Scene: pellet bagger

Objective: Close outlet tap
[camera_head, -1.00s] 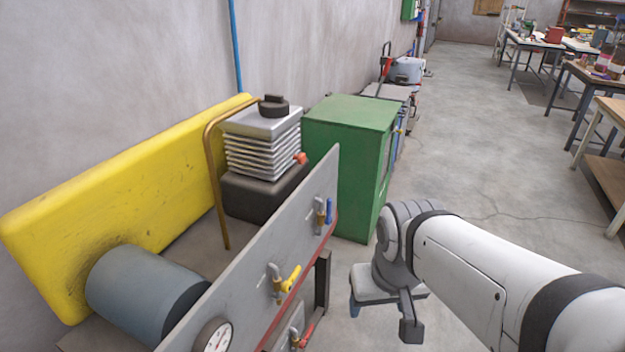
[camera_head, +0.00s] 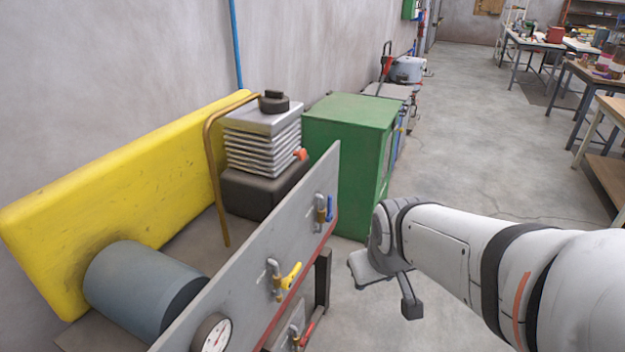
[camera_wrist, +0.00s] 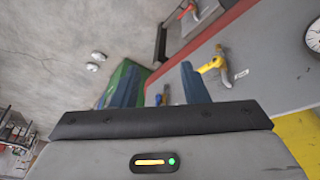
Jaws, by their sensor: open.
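I cannot tell which is the outlet tap. My gripper (camera_head: 385,290) is open and empty, out to the right of the panel and apart from the taps. In the wrist view, my blue fingers (camera_wrist: 160,82) stand apart. The blue tap (camera_wrist: 163,95) shows between them, the yellow tap (camera_wrist: 213,65) just right of them, and the red tap (camera_wrist: 188,11) farther up.
A dial gauge (camera_head: 211,336) sits at the panel's near end. Behind the panel are a grey-blue cylinder (camera_head: 140,285), a finned compressor (camera_head: 262,140) and a yellow guard (camera_head: 120,190). A green cabinet (camera_head: 350,150) stands beyond. The floor to the right is open, with workbenches farther off.

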